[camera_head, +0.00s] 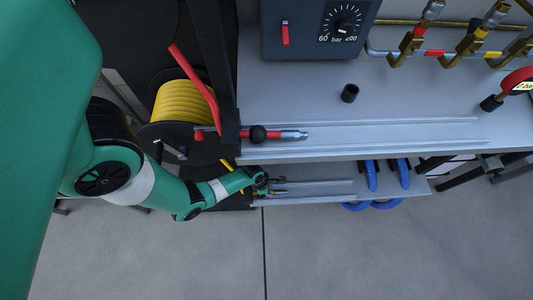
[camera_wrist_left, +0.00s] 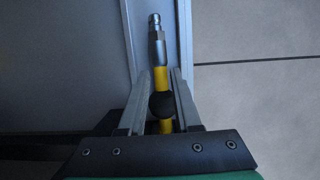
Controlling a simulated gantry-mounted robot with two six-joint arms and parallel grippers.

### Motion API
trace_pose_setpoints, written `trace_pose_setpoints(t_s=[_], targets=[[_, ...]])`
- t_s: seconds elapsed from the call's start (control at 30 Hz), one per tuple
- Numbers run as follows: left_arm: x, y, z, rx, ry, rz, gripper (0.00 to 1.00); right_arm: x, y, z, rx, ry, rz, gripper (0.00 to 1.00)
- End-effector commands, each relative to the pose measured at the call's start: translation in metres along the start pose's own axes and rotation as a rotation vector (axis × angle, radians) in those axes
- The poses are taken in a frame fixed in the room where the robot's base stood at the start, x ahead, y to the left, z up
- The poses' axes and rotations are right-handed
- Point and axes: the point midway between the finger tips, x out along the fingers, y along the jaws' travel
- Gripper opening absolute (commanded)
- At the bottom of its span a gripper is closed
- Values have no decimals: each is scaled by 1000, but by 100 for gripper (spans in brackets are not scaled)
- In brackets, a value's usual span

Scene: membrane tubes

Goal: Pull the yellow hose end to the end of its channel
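The yellow hose end (camera_wrist_left: 162,75) has a silver metal tip and a black ball (camera_wrist_left: 161,106) around the hose. It lies along a metal channel on the lower shelf, and its tip (camera_head: 279,192) shows small in the head view. My left gripper (camera_head: 272,184) is low over this channel. In the left wrist view its two fingers (camera_wrist_left: 161,76) stand either side of the hose and ball, with narrow gaps beside the yellow part. The fingers look open; contact with the ball is hard to judge. My right gripper is not in view.
A red hose end (camera_head: 270,134) with a black ball lies in the upper channel, close above my left gripper. A yellow hose reel (camera_head: 181,102) stands at left. Blue rings (camera_head: 371,176) hang right along the lower shelf. The lower channel (camera_head: 320,187) is clear right of the tip.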

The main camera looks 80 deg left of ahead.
Motion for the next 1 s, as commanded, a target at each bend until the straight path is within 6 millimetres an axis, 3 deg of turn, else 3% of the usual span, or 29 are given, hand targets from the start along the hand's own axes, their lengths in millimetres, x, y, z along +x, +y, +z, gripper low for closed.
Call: trace_pose_setpoints(t_s=[0.03,0.1,0.4,0.6,1.0], targets=[[14,0,-1,1,-1,0,32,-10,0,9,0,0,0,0],[18,0,-1,0,-1,0,32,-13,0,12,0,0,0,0],[17,0,0,-1,0,0,32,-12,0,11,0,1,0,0],[17,0,0,-1,0,0,0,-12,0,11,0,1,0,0],[17,0,1,-1,-1,0,0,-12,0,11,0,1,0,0]])
